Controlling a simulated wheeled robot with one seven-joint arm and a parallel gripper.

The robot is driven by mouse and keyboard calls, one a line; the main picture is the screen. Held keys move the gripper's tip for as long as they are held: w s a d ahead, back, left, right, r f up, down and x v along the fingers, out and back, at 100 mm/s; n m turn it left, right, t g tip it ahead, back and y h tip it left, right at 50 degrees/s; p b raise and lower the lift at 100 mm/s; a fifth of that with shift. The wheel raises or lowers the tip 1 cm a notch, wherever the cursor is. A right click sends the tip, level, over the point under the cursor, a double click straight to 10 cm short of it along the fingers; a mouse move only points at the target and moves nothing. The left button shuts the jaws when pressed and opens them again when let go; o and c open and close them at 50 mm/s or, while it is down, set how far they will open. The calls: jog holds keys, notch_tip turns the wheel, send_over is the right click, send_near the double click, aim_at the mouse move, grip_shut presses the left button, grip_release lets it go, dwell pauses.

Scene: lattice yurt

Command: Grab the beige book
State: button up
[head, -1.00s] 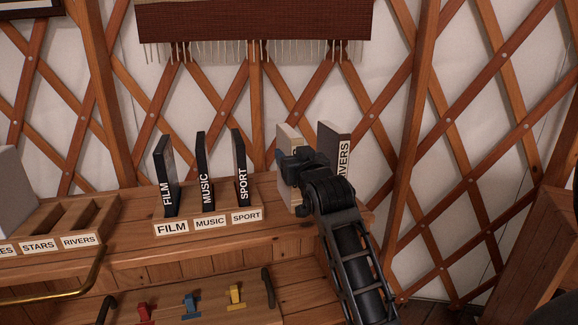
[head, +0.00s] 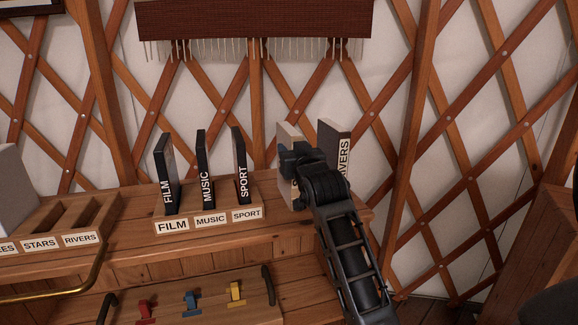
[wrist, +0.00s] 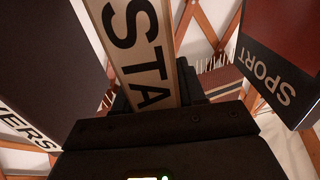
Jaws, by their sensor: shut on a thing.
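The beige book (head: 286,135) stands upright on the wooden shelf, right of the SPORT book, mostly hidden behind my gripper in the head view. In the wrist view its beige spine (wrist: 165,62) shows large dark letters, "STA", and sits between my fingers. My gripper (head: 288,165) is shut on this book; it also shows in the wrist view (wrist: 160,98). Whether the book's lower end touches the shelf is hidden.
The dark RIVERS book (head: 335,140) stands close on the right. The black FILM (head: 166,180), MUSIC (head: 204,175) and SPORT (head: 240,165) books stand in a labelled rack (head: 208,222). An open slotted rack (head: 60,228) is at left. A gold rail (head: 85,285) runs in front.

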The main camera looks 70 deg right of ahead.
grip_shut()
jog(key=shift+r, duration=0.15)
